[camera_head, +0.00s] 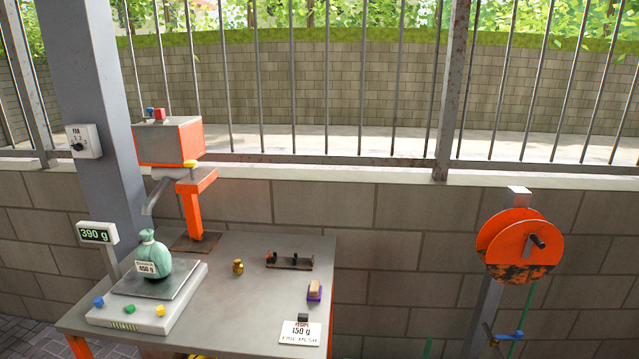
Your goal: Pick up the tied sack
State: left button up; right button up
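A green tied sack (149,258) with a knotted top stands upright on the metal plate of a white scale (184,299) at the left of the grey table. A white label on the sack appears to read 450 g. The scale's display (95,234) reads 390 g in green digits. Neither of my grippers shows in the head view.
An orange machine (170,143) stands at the table's back left, behind the sack. A brass weight (238,267), a dark rack (289,261), a small purple-based block (314,290) and a recipe card (300,332) are on the table. An orange reel (519,247) stands at right.

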aim_at(153, 260)
jog(key=u, duration=1.3)
